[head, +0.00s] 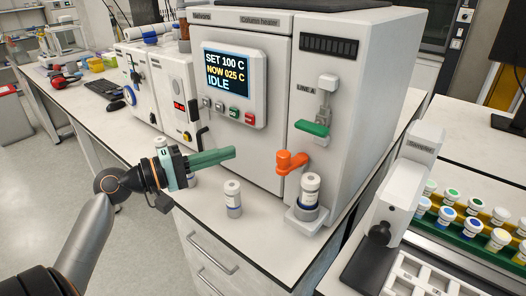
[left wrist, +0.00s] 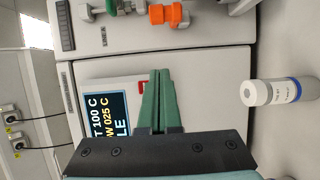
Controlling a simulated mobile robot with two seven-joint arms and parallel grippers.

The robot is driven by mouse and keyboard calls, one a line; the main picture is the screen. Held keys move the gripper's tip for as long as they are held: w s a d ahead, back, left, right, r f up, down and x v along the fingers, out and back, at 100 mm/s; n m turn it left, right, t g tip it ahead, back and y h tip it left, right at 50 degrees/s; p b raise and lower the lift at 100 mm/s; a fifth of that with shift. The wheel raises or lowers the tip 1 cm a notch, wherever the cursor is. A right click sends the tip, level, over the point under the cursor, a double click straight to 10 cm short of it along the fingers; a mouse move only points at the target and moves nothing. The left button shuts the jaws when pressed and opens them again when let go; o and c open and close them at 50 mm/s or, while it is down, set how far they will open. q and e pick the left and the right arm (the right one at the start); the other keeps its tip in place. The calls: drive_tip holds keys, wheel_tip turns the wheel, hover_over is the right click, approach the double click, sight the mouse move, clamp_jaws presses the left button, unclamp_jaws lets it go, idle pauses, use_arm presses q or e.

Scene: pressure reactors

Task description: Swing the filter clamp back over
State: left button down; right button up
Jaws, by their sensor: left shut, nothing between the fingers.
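An orange swing arm with a round knob (head: 291,160), which looks like the filter clamp, sticks out from the front of the white heater cabinet (head: 262,60). Its outer end is beside the capped vial (head: 310,188) in a white holder, not clearly over it. The orange piece also shows at the top of the left wrist view (left wrist: 168,14). My left gripper (head: 233,152) has green fingers, shut and empty, in front of the cabinet and left of the orange arm, with a gap between them. My right gripper is not in view.
A green lever (head: 312,128) sits above the orange arm. A loose white vial (head: 233,197) stands on the bench below my left fingers. A grey-white device (head: 388,190) and a rack of several vials (head: 470,225) stand at the right.

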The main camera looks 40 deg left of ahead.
use_arm(q)
drive_tip(key=w+d+p, duration=0.2)
drive_tip(key=w+d, duration=0.3)
drive_tip(key=d, duration=0.2)
drive_tip(key=shift+p, duration=0.3)
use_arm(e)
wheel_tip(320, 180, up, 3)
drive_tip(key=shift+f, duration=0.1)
use_arm(q)
drive_tip(key=shift+w, duration=0.1)
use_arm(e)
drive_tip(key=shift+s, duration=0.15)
